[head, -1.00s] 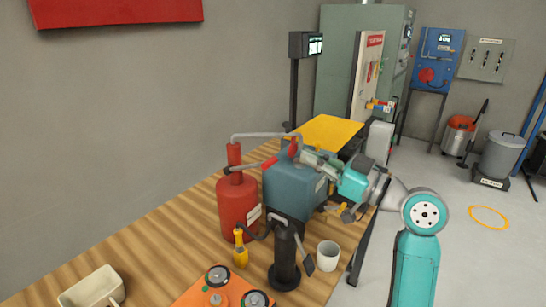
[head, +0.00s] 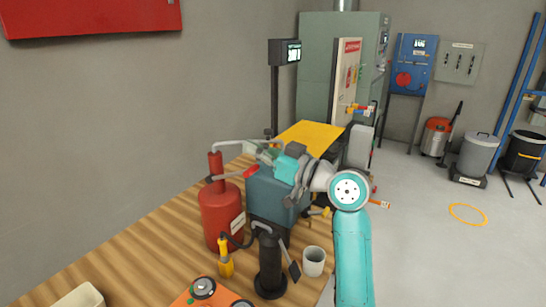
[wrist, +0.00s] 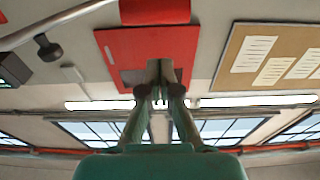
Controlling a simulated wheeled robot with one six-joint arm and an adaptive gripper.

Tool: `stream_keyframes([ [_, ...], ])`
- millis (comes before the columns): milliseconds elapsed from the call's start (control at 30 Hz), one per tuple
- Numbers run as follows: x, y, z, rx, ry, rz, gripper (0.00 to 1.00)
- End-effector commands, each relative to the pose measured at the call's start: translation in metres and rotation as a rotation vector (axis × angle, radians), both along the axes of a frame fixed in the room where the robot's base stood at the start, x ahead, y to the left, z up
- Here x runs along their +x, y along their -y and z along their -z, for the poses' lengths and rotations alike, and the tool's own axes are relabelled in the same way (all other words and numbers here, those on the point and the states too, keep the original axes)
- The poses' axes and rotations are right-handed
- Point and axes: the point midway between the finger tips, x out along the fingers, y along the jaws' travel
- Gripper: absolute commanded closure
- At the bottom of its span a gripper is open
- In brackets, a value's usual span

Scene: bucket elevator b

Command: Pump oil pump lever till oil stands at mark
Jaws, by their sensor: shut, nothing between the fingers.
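The red pump cylinder (head: 220,210) stands upright on the wooden bench in the head view. A lever with a red grip (head: 250,172) juts right from its upper part. My gripper (head: 260,152) is just above and behind that grip, in front of the teal box (head: 275,190); any contact is unclear. In the wrist view my gripper (wrist: 160,72) is shut with nothing between its fingertips. A red rounded piece (wrist: 155,11), likely the lever grip, crosses the top edge beyond the fingertips. No oil level or mark can be made out.
A grey pipe (head: 240,143) runs from the red cylinder toward the box. A black hand pump (head: 270,262), a yellow bottle (head: 225,262) and a white cup (head: 314,261) stand in front. A yellow panel (head: 310,134) lies behind.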

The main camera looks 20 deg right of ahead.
Motion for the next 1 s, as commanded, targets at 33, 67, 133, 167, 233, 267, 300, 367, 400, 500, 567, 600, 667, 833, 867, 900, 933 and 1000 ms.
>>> stream_keyframes([
  [33, 0.000, 0.001, 0.009, 0.002, -0.005, 0.000, 1.00],
  [67, -0.002, 0.002, 0.014, 0.003, -0.005, 0.001, 1.00],
  [133, -0.003, 0.003, 0.023, 0.001, -0.004, 0.002, 1.00],
  [167, -0.004, 0.004, 0.026, 0.002, -0.004, 0.001, 1.00],
  [233, -0.005, 0.004, 0.032, 0.001, -0.002, 0.001, 1.00],
  [267, -0.005, 0.004, 0.034, 0.001, -0.002, 0.001, 1.00],
  [300, -0.006, 0.005, 0.036, 0.001, -0.002, 0.000, 1.00],
  [367, -0.006, 0.005, 0.038, 0.002, -0.001, 0.000, 1.00],
  [400, -0.006, 0.005, 0.039, 0.002, -0.001, 0.000, 1.00],
  [500, -0.007, 0.005, 0.040, 0.001, -0.001, 0.000, 1.00],
  [567, -0.007, 0.005, 0.040, 0.001, -0.001, 0.000, 1.00],
  [600, -0.007, 0.005, 0.040, 0.001, -0.001, 0.000, 1.00],
  [667, -0.007, 0.005, 0.040, 0.001, -0.001, 0.000, 1.00],
  [833, -0.007, 0.006, 0.043, 0.010, 0.012, -0.001, 1.00],
  [867, -0.008, 0.006, 0.045, 0.015, 0.018, -0.003, 1.00],
  [900, -0.009, 0.006, 0.049, 0.025, 0.032, -0.004, 1.00],
  [933, -0.010, 0.007, 0.052, 0.034, 0.042, -0.006, 1.00],
  [1000, -0.013, 0.009, 0.060, 0.058, 0.072, -0.003, 1.00],
])
